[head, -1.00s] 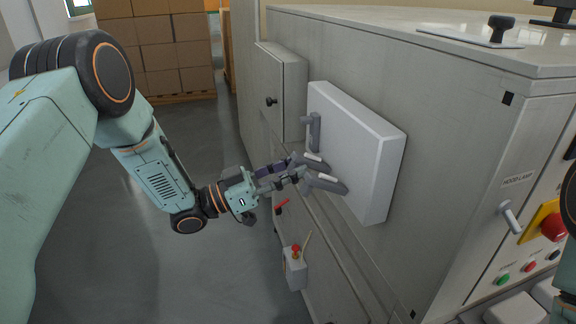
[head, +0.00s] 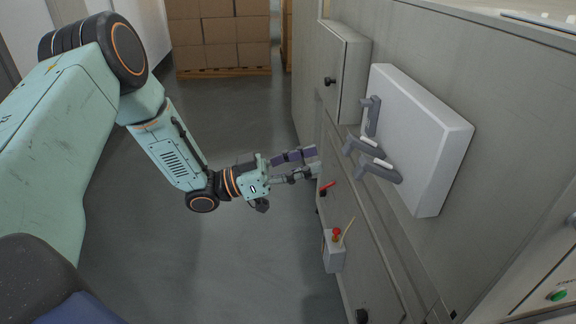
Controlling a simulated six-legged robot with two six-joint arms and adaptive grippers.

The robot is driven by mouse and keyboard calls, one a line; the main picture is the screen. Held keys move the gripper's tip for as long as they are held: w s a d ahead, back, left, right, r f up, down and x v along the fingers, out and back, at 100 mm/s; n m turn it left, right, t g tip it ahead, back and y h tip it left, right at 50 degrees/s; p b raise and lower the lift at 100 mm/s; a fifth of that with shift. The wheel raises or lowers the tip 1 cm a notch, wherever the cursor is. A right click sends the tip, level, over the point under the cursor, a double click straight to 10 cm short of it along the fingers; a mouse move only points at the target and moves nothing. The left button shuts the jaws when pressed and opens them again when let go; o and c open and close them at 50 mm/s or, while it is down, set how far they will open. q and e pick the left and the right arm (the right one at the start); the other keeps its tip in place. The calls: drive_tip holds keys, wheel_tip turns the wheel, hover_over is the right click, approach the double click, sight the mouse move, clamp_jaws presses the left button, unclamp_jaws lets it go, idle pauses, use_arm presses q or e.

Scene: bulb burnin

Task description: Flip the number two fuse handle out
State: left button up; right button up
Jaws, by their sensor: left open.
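The light grey fuse panel (head: 440,150) is on the side of the grey machine, at the right of the head view. It carries three dark grey handles. The top handle (head: 373,115) stands upright close against the panel. The middle handle (head: 358,148) and the bottom handle (head: 380,173) stick out to the left, each beside a white piece. I can read no numbers on them. My left gripper (head: 316,161) is open and empty, left of the middle handle and apart from the handles in the picture. My right gripper is out of view.
A small cabinet (head: 340,70) with a black knob is on the machine behind the panel. A red lever (head: 328,186) and a grey box with a red button (head: 334,255) are below. Stacked cartons (head: 220,40) stand at the back. The floor to the left is clear.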

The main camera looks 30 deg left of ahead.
use_arm(q)
drive_tip(key=v, duration=0.4)
drive_tip(key=shift+f, duration=0.1)
idle(0.4)
